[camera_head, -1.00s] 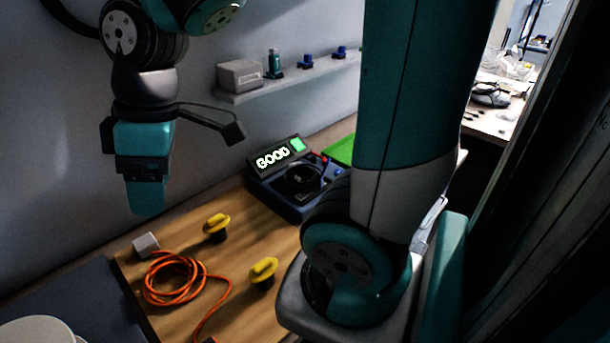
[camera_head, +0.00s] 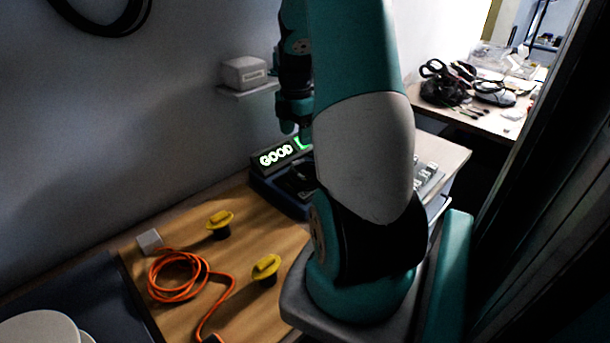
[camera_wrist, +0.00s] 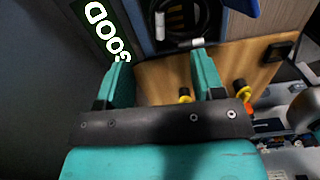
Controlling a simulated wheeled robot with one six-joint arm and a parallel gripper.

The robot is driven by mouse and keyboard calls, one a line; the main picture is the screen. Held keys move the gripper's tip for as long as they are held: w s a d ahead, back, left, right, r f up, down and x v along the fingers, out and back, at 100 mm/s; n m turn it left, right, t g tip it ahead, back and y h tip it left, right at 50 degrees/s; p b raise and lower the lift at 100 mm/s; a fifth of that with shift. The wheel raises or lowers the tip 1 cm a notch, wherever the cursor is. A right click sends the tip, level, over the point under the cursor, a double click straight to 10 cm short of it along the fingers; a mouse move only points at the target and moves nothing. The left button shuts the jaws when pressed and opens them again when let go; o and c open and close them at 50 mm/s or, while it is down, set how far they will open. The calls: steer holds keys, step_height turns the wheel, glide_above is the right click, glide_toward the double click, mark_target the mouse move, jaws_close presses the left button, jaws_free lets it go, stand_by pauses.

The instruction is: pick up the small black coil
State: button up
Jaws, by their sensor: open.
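The small black coil (camera_head: 297,179) lies on the dark tester (camera_head: 266,186) beside its lit "GOOD" display (camera_head: 276,155). My arm hides its right side in the head view. In the wrist view the coil (camera_wrist: 180,40) shows as a dark ring near the top edge, beyond my fingertips. My gripper (camera_head: 288,126) hangs above the back of the tester in the head view. In the wrist view its two teal fingers (camera_wrist: 161,60) stand apart with nothing between them.
An orange cable (camera_head: 178,277), two yellow-topped knobs (camera_head: 219,222) and a small white block (camera_head: 150,241) are on the wooden bench. A wall shelf (camera_head: 247,91) with a grey box (camera_head: 244,72) is behind my gripper. A cluttered table (camera_head: 487,122) stands at the back right.

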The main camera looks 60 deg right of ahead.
mark_target(296, 164)
step_height(296, 164, down, 10)
steer(key=shift+w+a+f+p, duration=0.1)
steer(key=shift+p, duration=0.7)
jaws_close()
steer(key=shift+r, duration=0.2)
